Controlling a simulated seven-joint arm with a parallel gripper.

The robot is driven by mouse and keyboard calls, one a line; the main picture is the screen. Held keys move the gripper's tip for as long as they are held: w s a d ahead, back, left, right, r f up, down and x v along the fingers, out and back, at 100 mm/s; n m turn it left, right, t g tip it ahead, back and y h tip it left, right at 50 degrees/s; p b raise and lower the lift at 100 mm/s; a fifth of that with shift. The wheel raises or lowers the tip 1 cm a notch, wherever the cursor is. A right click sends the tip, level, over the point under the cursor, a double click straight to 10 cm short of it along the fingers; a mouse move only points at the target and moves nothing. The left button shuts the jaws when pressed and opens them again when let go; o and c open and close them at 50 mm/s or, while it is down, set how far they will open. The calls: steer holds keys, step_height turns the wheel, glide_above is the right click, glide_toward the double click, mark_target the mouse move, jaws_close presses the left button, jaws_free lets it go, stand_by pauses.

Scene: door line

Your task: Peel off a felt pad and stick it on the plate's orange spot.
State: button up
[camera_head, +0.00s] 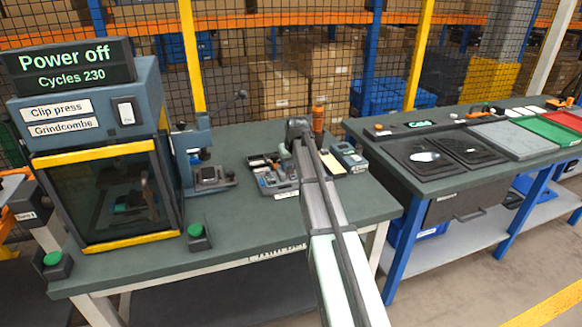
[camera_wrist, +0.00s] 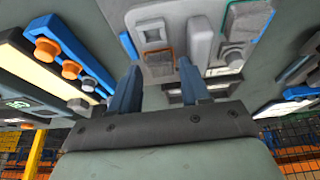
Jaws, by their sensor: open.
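My gripper (camera_wrist: 161,84) is open, its two blue-grey fingers apart with nothing visible between the tips. In the head view my gripper end (camera_head: 298,130) is over the back of the left bench, by a grey parts tray (camera_head: 290,192). Past the fingers in the wrist view is a pale grey panel (camera_wrist: 148,14) with a brown patch and thin orange edging; I cannot tell whether this is the plate with the orange spot. I cannot pick out a felt pad for sure.
Orange round pieces (camera_wrist: 47,50) sit along a blue strip at the wrist view's left. An orange bottle (camera_head: 318,115) and a small grey device (camera_head: 348,157) stand close to my gripper. The clip press (camera_head: 90,150) is at left.

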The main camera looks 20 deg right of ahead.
steer(key=v, duration=1.3)
steer(key=shift+d+f, duration=0.15)
stand_by(0.3)
